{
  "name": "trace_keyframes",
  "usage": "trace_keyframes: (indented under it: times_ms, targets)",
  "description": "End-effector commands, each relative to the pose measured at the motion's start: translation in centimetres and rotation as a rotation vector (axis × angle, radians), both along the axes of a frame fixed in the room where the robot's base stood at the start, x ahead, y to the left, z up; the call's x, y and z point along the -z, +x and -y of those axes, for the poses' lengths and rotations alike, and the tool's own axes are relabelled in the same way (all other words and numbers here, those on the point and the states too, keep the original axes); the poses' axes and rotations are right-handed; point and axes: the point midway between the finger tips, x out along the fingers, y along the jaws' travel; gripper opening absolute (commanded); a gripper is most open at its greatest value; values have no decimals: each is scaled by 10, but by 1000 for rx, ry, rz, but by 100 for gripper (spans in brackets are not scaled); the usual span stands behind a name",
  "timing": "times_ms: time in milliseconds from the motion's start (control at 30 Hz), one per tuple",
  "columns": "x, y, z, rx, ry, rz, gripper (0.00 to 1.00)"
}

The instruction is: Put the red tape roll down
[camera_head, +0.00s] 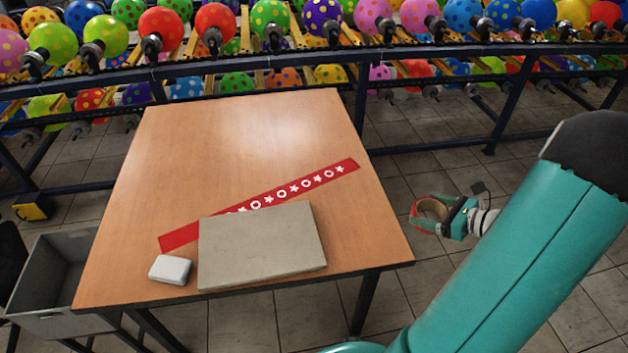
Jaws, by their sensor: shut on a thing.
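My gripper (440,215) is to the right of the wooden table, past its right edge and over the tiled floor. It is shut on the red tape roll (422,224), a small ring with a red outside and a brown inner core. The roll is held clear of the table (240,120). On the table a red strip with white stars and rings (340,172) lies at a slant, partly covered by a flat grey slab (262,246). A small white block (170,269) sits at the front left of the tabletop.
The back half of the tabletop is bare. A grey bin (50,280) stands on the floor at the left. A dark rail frame (280,70) with several dotted balloons (215,22) runs behind the table.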

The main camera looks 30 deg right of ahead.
Motion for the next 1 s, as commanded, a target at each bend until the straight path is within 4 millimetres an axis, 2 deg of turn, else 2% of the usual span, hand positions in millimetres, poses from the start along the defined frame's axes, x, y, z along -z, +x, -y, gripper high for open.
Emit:
trace_keyframes:
  times_ms: [167,533,700,800,1000]
  targets:
    - [5,15,-7,-4,1,1,59]
    - [41,92,-38,-5,1,1,59]
    - [74,116,-47,-4,4,0,59]
    - [86,126,-50,-1,2,-1,59]
    - [98,135,-53,-2,0,1,59]
